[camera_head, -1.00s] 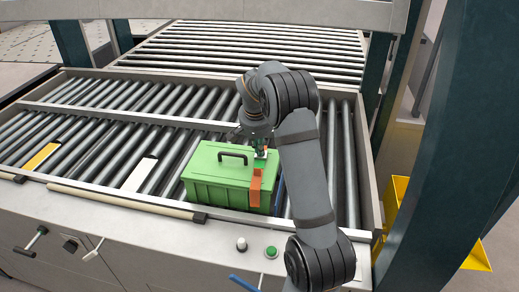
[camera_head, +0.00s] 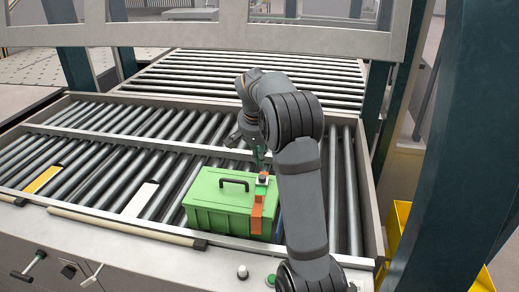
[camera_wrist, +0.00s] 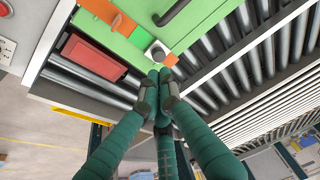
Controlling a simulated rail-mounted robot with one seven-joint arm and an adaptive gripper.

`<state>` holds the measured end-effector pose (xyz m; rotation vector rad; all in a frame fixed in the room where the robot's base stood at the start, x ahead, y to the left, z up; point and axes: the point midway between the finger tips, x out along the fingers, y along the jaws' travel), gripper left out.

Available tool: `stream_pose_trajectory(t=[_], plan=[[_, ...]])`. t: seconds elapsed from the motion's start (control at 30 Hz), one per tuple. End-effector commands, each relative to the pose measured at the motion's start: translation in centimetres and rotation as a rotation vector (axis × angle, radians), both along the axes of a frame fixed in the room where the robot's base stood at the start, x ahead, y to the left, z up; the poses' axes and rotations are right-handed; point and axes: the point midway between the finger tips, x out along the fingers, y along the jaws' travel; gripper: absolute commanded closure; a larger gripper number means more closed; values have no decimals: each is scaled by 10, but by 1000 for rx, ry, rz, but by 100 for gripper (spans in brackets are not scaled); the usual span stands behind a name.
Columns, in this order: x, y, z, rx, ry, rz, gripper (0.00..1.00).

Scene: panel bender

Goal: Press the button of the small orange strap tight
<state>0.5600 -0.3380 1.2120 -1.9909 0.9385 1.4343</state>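A green lidded box (camera_head: 215,205) with a black handle (camera_head: 234,183) sits on the rollers. An orange strap (camera_head: 257,213) runs over its right end and down its front. On top of the strap is a small dark button (camera_head: 263,178) on a pale base; it shows as a round grey button (camera_wrist: 157,53) in the wrist view. My gripper (camera_head: 260,158) is just behind and above the button in the head view. In the wrist view its green fingers (camera_wrist: 158,78) are drawn together with nothing between them. Their tips are very near the button; whether they touch it is unclear.
Rollers (camera_head: 90,155) spread left of and behind the box, within a metal frame. A front panel with knobs and a green button (camera_head: 271,280) lies below. A red block (camera_wrist: 95,56) shows beside the box in the wrist view. A dark post (camera_head: 450,170) stands at right.

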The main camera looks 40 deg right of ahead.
Motion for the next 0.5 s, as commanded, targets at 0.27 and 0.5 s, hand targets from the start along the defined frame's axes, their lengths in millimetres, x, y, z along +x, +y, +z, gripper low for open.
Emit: stream_pose_trajectory(t=[0.27, 0.5], plan=[[-8, 9, 40, -2, -1, 0, 100], [-10, 12, 47, -1, 0, 1, 100]])
